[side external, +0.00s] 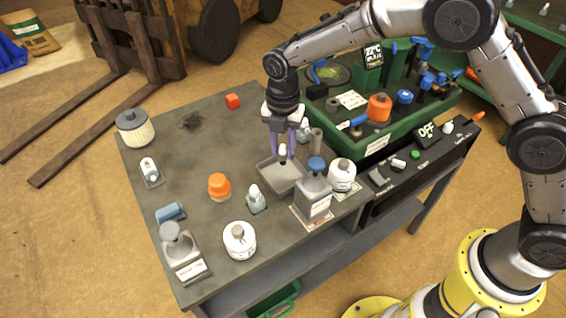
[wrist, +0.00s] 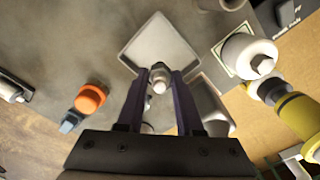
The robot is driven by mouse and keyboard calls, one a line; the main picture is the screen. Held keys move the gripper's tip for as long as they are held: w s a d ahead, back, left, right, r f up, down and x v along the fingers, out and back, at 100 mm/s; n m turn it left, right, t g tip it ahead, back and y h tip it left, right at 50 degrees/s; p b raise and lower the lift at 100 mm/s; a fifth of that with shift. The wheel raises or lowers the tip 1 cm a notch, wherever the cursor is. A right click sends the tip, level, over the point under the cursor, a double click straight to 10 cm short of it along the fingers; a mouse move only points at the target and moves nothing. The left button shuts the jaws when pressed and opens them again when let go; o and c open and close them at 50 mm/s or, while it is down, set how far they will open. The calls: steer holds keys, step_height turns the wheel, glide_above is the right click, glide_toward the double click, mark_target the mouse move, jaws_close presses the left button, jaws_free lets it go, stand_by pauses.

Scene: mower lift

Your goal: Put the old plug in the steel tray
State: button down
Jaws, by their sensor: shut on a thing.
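My gripper (side external: 282,150) points down with its purple fingers shut on a small pale plug, the old plug (side external: 283,151). In the wrist view the plug (wrist: 160,78) shows between the fingertips (wrist: 160,74), its grey end toward the camera. The steel tray (side external: 268,178) is a shallow grey square pan on the bench, right below the gripper. In the wrist view the tray (wrist: 163,42) lies just beyond the plug, which overlaps its near edge. The plug appears to be above the tray; I cannot tell the exact height. The tray's visible floor looks empty.
A grey canister with a blue cap (side external: 314,190) and a white round jar (side external: 342,175) stand close right of the tray. A small bottle-shaped item (side external: 256,199) and an orange-capped item (side external: 219,186) stand left. A green toolbox (side external: 371,142) is behind right. The bench's back left is mostly clear.

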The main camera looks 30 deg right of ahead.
mark_target(283, 163)
steer(key=shift+f, duration=2.5)
steer(key=shift+f, duration=0.1)
steer(key=c, duration=0.6)
jaws_free()
steer(key=shift+o, duration=0.2)
